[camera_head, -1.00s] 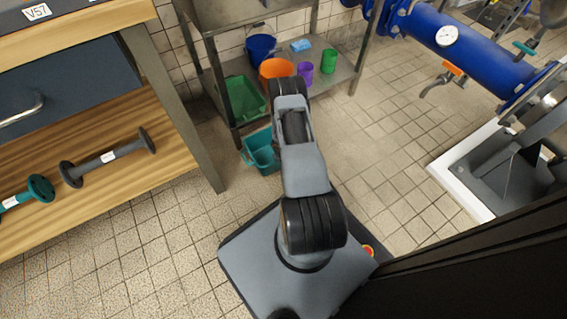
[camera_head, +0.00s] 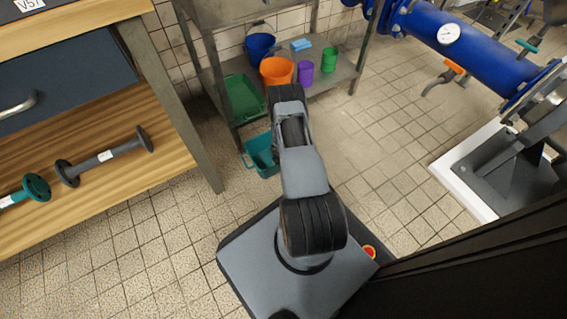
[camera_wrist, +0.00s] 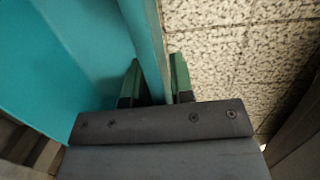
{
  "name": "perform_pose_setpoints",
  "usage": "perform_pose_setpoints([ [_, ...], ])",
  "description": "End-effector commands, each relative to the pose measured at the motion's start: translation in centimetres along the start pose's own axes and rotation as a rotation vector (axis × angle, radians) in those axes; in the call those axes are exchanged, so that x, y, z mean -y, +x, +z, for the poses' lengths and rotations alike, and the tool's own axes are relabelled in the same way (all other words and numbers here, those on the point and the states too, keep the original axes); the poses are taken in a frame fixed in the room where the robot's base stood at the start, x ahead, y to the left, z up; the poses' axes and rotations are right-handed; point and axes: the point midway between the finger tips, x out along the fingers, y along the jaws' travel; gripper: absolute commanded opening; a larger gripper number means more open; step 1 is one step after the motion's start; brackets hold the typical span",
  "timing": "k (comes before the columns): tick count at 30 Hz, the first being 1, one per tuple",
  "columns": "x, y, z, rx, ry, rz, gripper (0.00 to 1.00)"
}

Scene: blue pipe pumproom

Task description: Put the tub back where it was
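The teal tub (camera_head: 259,155) shows in the head view just left of my arm, in front of the metal shelf unit's front left leg. Part of it is hidden behind my arm. I cannot tell whether it touches the floor. In the wrist view its teal wall (camera_wrist: 95,50) fills the upper left. My gripper (camera_wrist: 156,60) has one green finger inside the tub and one outside, closed on the wall at its rim. In the head view my gripper is hidden behind my arm.
The shelf unit's low shelf (camera_head: 325,77) holds a green tray (camera_head: 243,97), blue bucket (camera_head: 260,46), orange bucket (camera_head: 277,71), purple cup (camera_head: 305,73) and green cup (camera_head: 329,60). A wooden bench (camera_head: 110,180) stands left. Blue pipework (camera_head: 470,55) is at right. Tiled floor between is clear.

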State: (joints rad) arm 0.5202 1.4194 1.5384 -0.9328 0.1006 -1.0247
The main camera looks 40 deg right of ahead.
Motion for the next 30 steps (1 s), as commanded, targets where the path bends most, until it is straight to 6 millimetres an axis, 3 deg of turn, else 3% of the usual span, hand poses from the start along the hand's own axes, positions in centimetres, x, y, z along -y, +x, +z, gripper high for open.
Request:
perform_pose_setpoints([
  [12,-0.1,-0.9,0.1,0.000,-0.001,0.001,0.30],
  [24,-0.1,-8.3,0.1,0.000,0.000,0.001,0.30],
  [30,-0.1,-11.0,0.1,0.000,0.000,0.000,0.30],
])
